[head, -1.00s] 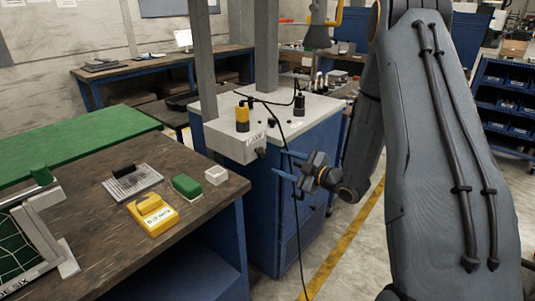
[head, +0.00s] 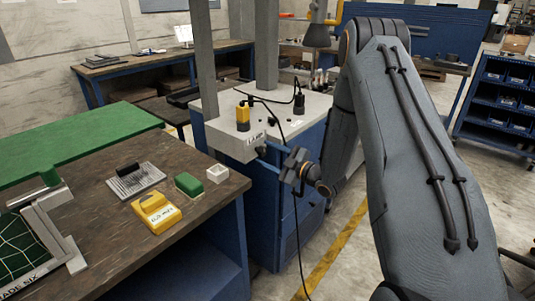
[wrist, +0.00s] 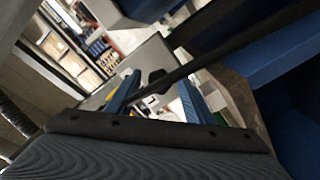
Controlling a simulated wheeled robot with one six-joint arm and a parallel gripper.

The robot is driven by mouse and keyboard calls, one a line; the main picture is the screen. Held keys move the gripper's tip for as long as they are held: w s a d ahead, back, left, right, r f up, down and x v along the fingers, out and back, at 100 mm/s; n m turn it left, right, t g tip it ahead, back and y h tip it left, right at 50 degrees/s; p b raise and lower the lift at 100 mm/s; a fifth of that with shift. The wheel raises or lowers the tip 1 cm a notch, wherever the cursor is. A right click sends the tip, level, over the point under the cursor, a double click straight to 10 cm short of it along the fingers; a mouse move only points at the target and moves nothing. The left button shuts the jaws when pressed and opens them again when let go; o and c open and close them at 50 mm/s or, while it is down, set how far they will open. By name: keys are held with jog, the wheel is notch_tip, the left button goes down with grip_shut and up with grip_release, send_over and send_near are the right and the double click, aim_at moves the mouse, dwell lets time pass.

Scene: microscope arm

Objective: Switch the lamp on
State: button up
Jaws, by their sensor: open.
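The pale grey control box (head: 232,143) has a small label that seems to read LAMP. A small dark knob (head: 261,150) sits on its front face, and it also shows in the wrist view (wrist: 157,77). My gripper (head: 268,156) is open in front of that face, its blue fingers pointing at the knob. In the wrist view the fingers stand on either side of the knob, with a gap to each. I cannot tell how deep they reach. A black cable (wrist: 195,62) crosses the wrist view close to the gripper. The knob's setting is too small to tell.
The black cable also hangs in front of the blue cabinet (head: 300,262). A brown workbench (head: 110,235) with small items is at left.

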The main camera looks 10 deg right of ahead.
jog(key=c, duration=1)
jog(key=shift+c, duration=0.2)
jog(key=shift+m, duration=0.3)
jog(key=m, duration=0.3)
jog(key=shift+f+b, duration=0.1)
jog(key=shift+b, duration=0.3)
jog(key=m, duration=0.5)
jog(key=shift+s, duration=0.1)
jog(key=m, duration=0.4)
jog(key=shift+a+m, duration=0.1)
jog(key=shift+m, duration=0.2)
jog(key=m, duration=0.4)
jog(key=shift+m, duration=0.3)
